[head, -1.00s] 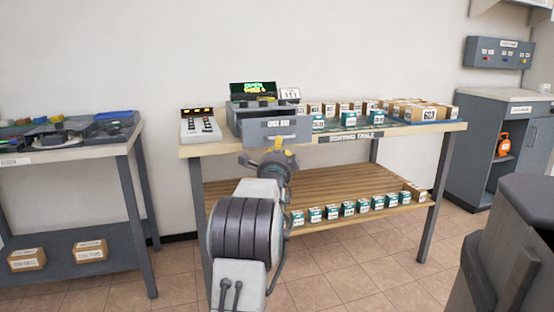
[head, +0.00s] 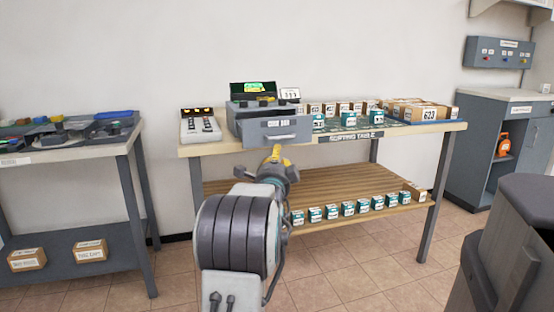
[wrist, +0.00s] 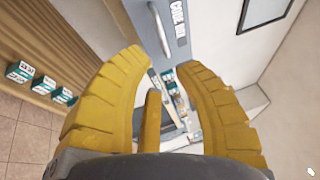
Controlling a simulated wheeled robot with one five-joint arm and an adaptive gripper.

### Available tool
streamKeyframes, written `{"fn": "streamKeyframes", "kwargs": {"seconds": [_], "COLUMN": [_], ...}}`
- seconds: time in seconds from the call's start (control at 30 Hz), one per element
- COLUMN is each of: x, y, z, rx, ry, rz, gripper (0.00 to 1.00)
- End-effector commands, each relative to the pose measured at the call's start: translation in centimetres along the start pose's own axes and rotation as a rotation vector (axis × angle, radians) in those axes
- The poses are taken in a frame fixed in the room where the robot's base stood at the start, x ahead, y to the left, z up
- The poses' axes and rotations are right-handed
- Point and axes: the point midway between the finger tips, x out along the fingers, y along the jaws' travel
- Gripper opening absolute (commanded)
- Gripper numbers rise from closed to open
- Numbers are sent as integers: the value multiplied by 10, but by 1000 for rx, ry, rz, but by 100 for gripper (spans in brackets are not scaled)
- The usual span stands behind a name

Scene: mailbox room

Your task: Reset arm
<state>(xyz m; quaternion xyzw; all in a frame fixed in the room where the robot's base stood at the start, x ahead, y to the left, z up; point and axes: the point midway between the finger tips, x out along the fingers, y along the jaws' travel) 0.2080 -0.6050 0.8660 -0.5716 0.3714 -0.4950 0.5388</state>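My gripper (head: 276,153) is in front of the sorting table, just below and before the grey drawer front (head: 268,127) of a machine on the table top. In the wrist view my gripper (wrist: 162,62) has its two curved yellow fingers spread wide apart, with a narrow yellow piece between them. I see nothing held. The labelled drawer front and its handle (wrist: 160,31) show beyond the fingertips, apart from them.
The sorting table (head: 432,126) carries boxes at the right and a keypad device (head: 200,125) at the left. Small boxes line its lower shelf (head: 340,184). Another table (head: 70,152) stands left, a grey cabinet (head: 462,150) right. A dark bin-like object (head: 515,245) is near right.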

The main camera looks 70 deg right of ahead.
Motion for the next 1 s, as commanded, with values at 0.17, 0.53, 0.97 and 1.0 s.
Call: {"fn": "streamKeyframes", "kwargs": {"seconds": [0.17, 0.53, 0.97, 1.0], "x": [0, 0, -76, -91], "y": [0, -4, -70, -76], "z": [0, 6, 176, 194], "rx": [0, -7, -359, -412], "ry": [0, -8, -346, -398], "rz": [0, 7, 279, 306], "gripper": [28, 28, 28, 28]}}
